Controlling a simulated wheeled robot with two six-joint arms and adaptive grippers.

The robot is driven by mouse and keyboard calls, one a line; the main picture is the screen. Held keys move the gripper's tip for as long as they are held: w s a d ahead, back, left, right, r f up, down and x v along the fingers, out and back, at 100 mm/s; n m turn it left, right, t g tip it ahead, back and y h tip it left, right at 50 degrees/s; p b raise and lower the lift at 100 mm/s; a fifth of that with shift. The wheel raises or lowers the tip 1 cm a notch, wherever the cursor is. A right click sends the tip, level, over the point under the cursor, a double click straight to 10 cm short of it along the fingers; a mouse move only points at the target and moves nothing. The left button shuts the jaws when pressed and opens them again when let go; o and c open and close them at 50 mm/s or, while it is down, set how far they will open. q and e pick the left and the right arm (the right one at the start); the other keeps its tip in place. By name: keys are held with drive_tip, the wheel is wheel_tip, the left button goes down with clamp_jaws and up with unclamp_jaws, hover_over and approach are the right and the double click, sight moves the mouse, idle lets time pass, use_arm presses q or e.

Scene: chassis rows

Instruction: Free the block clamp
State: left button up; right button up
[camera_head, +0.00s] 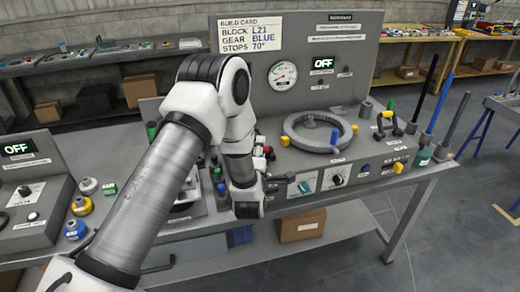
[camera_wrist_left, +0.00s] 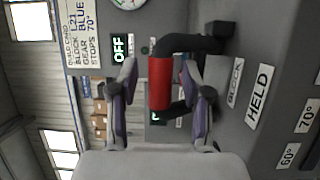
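The clamp's handle shows in the left wrist view as a red grip (camera_wrist_left: 160,83) on a bent black lever (camera_wrist_left: 196,43). Labels reading BLOCK and HELD (camera_wrist_left: 259,96) are on the grey panel beside it. My left gripper (camera_wrist_left: 161,100) is open, with one finger on each side of the red grip. A gap shows on the left side; contact on the right side is unclear. In the head view my left gripper (camera_head: 282,179) is small and dark at the front of the bench, and my arm hides part of the bench. My right gripper is not in view.
A grey ring (camera_head: 318,132) lies on the bench, with black, blue and grey upright rods at its right. A build card (camera_head: 250,36) reads block L21, gear blue, stops 70°. An OFF display (camera_head: 323,63) is on the back panel. A cardboard box (camera_head: 301,226) sits on the lower shelf.

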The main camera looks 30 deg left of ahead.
use_arm(q)
clamp_jaws()
